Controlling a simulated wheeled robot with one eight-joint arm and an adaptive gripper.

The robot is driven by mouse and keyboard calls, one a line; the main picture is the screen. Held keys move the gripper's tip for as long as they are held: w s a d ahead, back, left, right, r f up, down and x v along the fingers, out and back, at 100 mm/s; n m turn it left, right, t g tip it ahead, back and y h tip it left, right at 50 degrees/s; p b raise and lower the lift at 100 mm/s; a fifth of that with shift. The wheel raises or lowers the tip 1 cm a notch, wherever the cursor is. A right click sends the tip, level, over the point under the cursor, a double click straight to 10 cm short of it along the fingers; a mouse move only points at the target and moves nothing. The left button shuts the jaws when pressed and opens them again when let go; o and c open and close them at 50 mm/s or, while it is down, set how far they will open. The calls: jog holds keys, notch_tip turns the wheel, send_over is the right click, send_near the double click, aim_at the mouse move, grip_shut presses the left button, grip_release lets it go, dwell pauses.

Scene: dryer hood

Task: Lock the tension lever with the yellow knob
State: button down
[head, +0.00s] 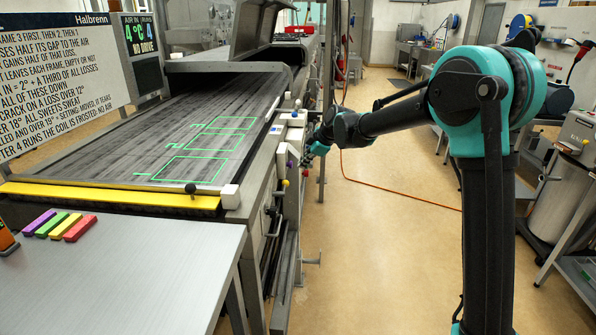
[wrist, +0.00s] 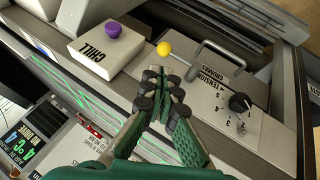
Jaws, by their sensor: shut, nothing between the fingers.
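The yellow knob (wrist: 163,48) is a small ball at the end of a thin metal rod on a grey panel marked TENSION (wrist: 212,77). It shows in the wrist view just beyond my fingertips, with a gap that looks small. My gripper (wrist: 164,91) is shut and empty, over the panel's left edge. In the head view my gripper (head: 317,149) is beside the machine's right side. A small yellow ball (head: 285,184) shows lower there; I cannot tell whether it is the same knob.
A white CHILL box (wrist: 98,50) with a purple button (wrist: 113,29) is left of the yellow knob. A black numbered dial (wrist: 240,102) is on the panel's right. The belt (head: 130,130) has green outlines. Coloured bars (head: 60,225) lie on the front table.

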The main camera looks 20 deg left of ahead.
jog(key=shift+v, duration=1.4)
